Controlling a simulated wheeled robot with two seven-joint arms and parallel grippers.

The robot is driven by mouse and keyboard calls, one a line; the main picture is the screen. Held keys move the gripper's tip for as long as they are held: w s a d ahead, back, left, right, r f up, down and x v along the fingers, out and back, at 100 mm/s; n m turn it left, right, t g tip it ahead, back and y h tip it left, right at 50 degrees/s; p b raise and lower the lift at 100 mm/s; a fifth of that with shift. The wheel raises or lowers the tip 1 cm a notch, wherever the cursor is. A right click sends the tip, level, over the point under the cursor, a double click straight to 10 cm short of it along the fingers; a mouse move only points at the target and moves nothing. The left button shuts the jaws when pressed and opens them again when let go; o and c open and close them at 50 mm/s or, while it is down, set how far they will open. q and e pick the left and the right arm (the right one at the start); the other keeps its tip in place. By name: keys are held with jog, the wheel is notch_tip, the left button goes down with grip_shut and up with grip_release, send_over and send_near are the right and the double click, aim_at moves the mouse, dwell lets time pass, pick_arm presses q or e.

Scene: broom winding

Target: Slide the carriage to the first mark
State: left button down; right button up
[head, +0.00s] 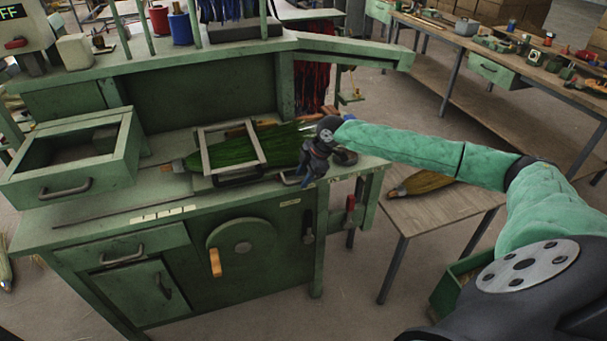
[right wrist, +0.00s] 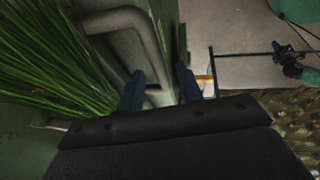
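The metal frame (head: 204,150) that looks like the carriage stands around a green-bristled broom (head: 225,157) on the green workbench (head: 110,222), with a handle (head: 240,181) on its front. Several pale marks (head: 163,214) line the bench's front edge, to the left of the frame. My right gripper (head: 308,178) is low at the bench's right end, beside the bristle ends. In the right wrist view, its two dark fingers (right wrist: 160,82) stand apart, with a grey bent handle (right wrist: 155,45) between or just beyond them; I cannot tell whether they touch it. My left gripper is out of view.
An open green drawer box (head: 70,175) sits at the bench's left. A low side table (head: 425,212) with another broom (head: 425,182) stands to the right. A cluttered workbench (head: 530,75) is at the back right. Open floor (head: 360,310) lies in front.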

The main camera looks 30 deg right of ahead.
jog(key=shift+a, duration=0.1)
jog(key=shift+c, duration=0.5)
grip_shut()
